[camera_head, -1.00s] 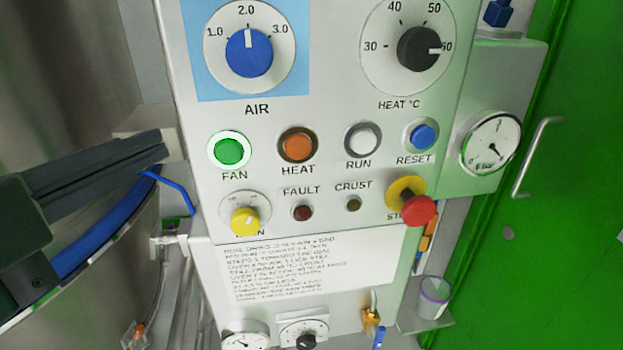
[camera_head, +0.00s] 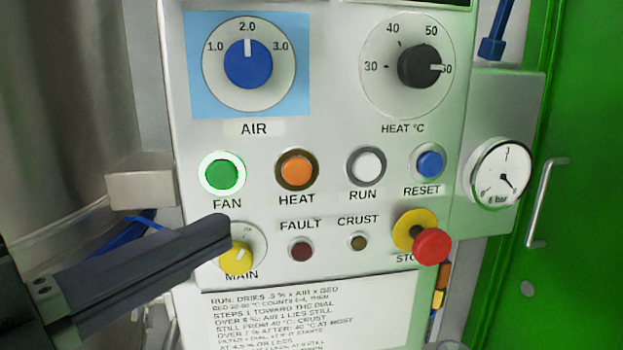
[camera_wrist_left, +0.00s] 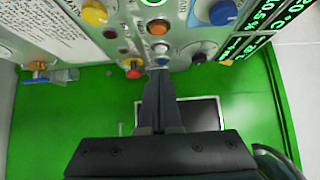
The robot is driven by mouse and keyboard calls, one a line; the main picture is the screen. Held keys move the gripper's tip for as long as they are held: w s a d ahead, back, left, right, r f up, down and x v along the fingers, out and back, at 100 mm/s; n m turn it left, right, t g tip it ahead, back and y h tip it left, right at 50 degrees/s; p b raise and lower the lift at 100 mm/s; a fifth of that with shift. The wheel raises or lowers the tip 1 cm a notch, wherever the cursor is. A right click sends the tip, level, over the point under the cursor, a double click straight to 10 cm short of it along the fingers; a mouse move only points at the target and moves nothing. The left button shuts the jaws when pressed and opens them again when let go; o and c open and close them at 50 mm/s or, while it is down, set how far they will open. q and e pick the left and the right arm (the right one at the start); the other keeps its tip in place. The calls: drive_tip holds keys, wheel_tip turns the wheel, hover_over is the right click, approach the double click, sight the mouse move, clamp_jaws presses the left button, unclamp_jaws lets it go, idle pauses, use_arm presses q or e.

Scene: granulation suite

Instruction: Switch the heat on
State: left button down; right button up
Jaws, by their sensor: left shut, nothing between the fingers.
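The HEAT button (camera_head: 297,171) is orange with a dark ring and sits on the pale control panel, right of the green FAN button (camera_head: 222,173). The FAN button has a bright ring. The orange button also shows in the left wrist view (camera_wrist_left: 158,27), beyond my fingertips. My left gripper (camera_head: 222,230) is shut and empty. Its tip is below and left of the HEAT button and covers part of the yellow MAIN knob (camera_head: 237,259). I cannot tell whether it touches the panel. In the left wrist view the shut fingers (camera_wrist_left: 158,82) point toward the panel.
The white RUN button (camera_head: 367,167) and blue RESET button (camera_head: 430,164) are right of HEAT. A red stop button (camera_head: 431,247) sticks out at lower right. The AIR dial (camera_head: 248,65) and HEAT °C dial (camera_head: 419,66) are above. A steel vessel (camera_head: 60,110) stands left.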

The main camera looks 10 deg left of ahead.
use_arm(q)
drive_tip(key=p, duration=0.3)
approach(307, 172)
drive_tip(key=w+d, duration=0.1)
drive_tip(key=d, duration=0.3)
drive_tip(key=w, duration=0.1)
drive_tip(key=w+a, duration=0.1)
drive_tip(key=w, duration=0.1)
drive_tip(key=shift+w+r, duration=0.1)
drive_tip(key=shift+w, duration=0.4)
